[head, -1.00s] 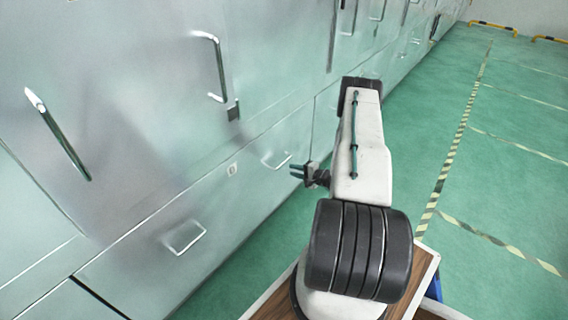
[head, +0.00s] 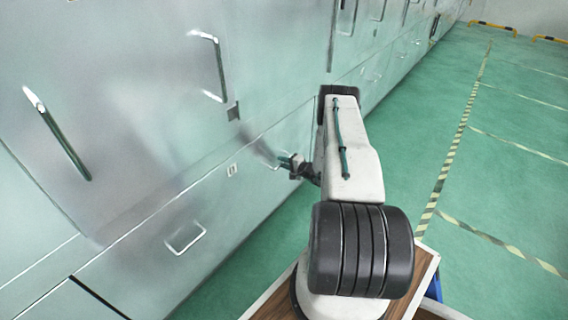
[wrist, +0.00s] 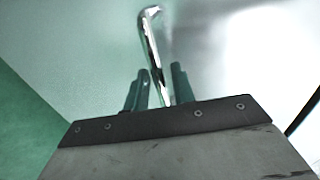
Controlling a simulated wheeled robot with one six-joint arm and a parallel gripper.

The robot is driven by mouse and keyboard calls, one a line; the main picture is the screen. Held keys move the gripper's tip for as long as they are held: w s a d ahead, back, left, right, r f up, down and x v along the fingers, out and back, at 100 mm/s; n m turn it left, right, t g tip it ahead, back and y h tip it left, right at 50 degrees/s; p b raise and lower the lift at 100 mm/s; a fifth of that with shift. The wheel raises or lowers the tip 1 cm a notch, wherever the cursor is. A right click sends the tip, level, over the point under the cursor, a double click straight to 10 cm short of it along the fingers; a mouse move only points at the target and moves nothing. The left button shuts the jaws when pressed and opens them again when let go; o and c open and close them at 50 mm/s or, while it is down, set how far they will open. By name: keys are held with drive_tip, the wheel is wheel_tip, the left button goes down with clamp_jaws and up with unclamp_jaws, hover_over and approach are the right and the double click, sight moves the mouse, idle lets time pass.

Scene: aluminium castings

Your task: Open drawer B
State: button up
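The wide lower drawer front (head: 215,205) is a flat silver panel in the head view, flush with the cabinet. It has a small label (head: 231,170) whose letter is too small to read, so I cannot confirm it is drawer B. A bar handle (head: 185,237) is on its left part. My gripper (head: 284,160) is at the right handle of this front and mostly covers it. In the wrist view, the shiny handle (wrist: 153,50) passes between my two dark green fingers, which stand apart on either side. Contact with the bar cannot be made out.
Upper cabinet doors carry long vertical handles (head: 58,135) and (head: 218,68) above the drawer. The green floor (head: 440,150) to the right is clear, with a striped tape line (head: 455,145). Yellow-black barriers (head: 492,27) stand far back.

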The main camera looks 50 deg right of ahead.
clamp_jaws()
drive_tip(key=shift+s, duration=0.15)
